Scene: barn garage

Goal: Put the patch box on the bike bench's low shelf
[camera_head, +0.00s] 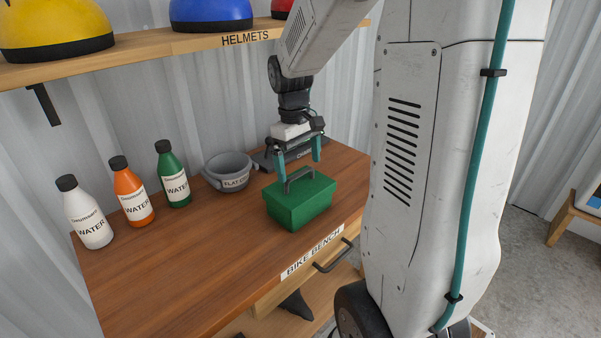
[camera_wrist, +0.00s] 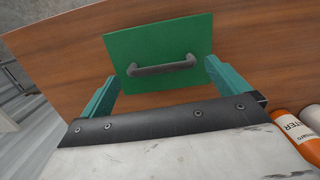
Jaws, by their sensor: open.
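A green box (camera_head: 300,204) with a dark handle on its lid stands on the wooden bike bench (camera_head: 190,272); no label shows on it, so I cannot tell for certain that it is the patch box. My gripper (camera_head: 299,161) is open above the box, its teal fingers on either side of the handle. In the wrist view the green lid (camera_wrist: 150,48) and handle lie ahead between the fingertips (camera_wrist: 162,75). I cannot tell whether the fingers touch the box. The low shelf (camera_head: 318,308) shows partly under the bench, with a dark object (camera_head: 296,305) on it.
White (camera_head: 85,215), orange (camera_head: 132,193) and green (camera_head: 173,177) water bottles stand at the bench's left. A grey bowl (camera_head: 229,177) and a dark item (camera_head: 262,160) are behind the box. A helmet shelf (camera_head: 150,46) hangs above. A drawer (camera_head: 300,285) is below the bench top.

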